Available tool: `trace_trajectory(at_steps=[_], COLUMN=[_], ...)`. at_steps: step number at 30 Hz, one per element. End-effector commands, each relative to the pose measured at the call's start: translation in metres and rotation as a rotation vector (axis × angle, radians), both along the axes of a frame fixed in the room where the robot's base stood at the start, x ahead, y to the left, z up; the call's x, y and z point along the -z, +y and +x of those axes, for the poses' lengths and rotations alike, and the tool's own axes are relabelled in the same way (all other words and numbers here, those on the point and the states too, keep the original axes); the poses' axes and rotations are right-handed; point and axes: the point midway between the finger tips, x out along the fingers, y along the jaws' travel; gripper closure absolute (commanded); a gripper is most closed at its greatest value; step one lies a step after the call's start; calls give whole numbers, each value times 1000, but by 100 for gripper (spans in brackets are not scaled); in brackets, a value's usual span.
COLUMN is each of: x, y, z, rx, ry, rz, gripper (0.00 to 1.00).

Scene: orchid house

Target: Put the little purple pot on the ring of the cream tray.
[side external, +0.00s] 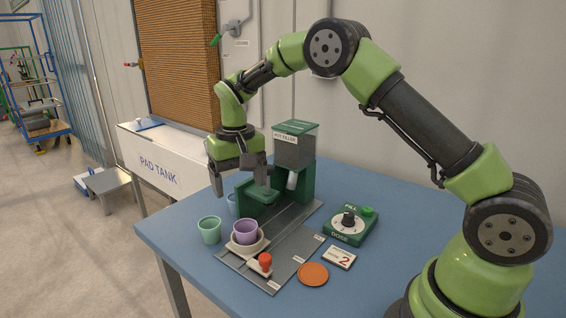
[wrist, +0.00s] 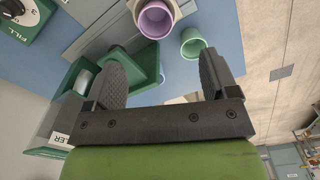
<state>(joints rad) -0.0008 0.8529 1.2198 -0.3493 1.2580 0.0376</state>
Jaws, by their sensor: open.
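The little purple pot (side external: 245,231) stands upright in the cream tray (side external: 260,247), which sits on the grey track. In the wrist view the purple pot (wrist: 156,21) shows at the top, mouth towards the camera, with a corner of the cream tray (wrist: 180,9) beside it. The ring is hidden, so I cannot tell how exactly the pot sits on it. My gripper (side external: 240,188) is open and empty, above the pot and apart from it. Both fingers of my gripper (wrist: 160,67) show in the wrist view with nothing held between them.
A mint pot (side external: 209,231) stands left of the tray, with a blue pot (side external: 232,206) behind. The green pot filler (side external: 294,150) rises behind the track. A red knob (side external: 265,260) is in front of the tray. A dial box (side external: 350,226), number card (side external: 339,258) and orange disc (side external: 312,274) lie right.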

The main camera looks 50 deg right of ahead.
Motion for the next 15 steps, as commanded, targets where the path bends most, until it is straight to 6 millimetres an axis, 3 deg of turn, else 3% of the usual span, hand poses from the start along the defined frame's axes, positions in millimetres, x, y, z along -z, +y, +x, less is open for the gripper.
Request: trace_trajectory(at_steps=[4,8,12,15], x=[-12,-50,-104,-133], y=[1,4,9,13], z=[-3,-19,-56,-90], rx=[-1,-6,-13,-18], ry=[-19,-84,-190,-268], rz=[5,23,55,77], gripper=[20,20,20,20])
